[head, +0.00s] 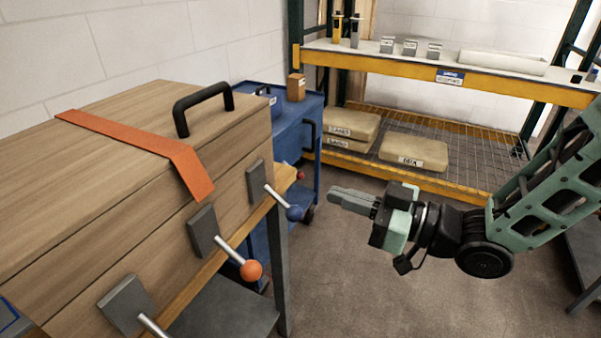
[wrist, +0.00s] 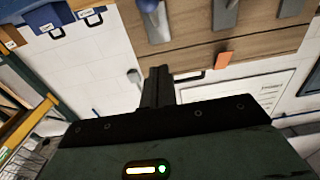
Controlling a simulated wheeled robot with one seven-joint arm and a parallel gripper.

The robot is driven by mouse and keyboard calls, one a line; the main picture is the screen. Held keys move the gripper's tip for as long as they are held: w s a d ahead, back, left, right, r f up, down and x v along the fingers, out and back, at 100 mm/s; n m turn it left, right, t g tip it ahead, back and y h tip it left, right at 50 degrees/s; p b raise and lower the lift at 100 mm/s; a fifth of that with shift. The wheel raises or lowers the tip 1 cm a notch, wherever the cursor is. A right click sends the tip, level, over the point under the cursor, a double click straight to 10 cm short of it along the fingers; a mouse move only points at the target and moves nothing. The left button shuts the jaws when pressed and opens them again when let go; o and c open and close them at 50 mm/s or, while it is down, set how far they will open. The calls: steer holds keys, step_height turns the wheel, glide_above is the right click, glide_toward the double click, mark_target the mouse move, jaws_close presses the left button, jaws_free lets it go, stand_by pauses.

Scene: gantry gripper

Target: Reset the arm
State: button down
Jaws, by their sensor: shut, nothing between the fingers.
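My gripper (head: 333,200) is at the right of the head view, on the end of my green and black arm, with its fingers pointing left. The fingers are shut together with nothing between them. The gripper hangs in free air, apart from the wooden case with levers. In the wrist view the shut fingers (wrist: 157,72) show at the middle, in front of the white wall and near the case.
A wooden case (head: 60,190) with a black handle (head: 205,100), an orange strap (head: 140,138) and lever knobs (head: 251,270) fills the left. A blue cart (head: 290,125) stands behind it. A yellow shelf rack (head: 400,70) stands at the back. Floor below my gripper is clear.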

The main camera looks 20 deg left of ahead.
steer(key=d+m+t+h+p, duration=0.3)
steer(key=d+m+t+h, duration=0.15)
steer(key=d+h, duration=0.6)
steer(key=s+d+r+m+g+h+p, duration=0.1)
steer(key=s+d+r+m+g+h, duration=0.1)
steer(key=s+d, duration=0.4)
steer(key=s+d+r+m+g+h+p, duration=0.1)
steer(key=s+d+h, duration=0.4)
steer(key=s, duration=0.5)
steer(key=d+r+m+g, duration=0.1)
steer(key=d+m+g, duration=0.1)
steer(key=shift+s+r+g, duration=0.35)
steer(key=shift+s, duration=0.05)
steer(key=shift+a, duration=0.1)
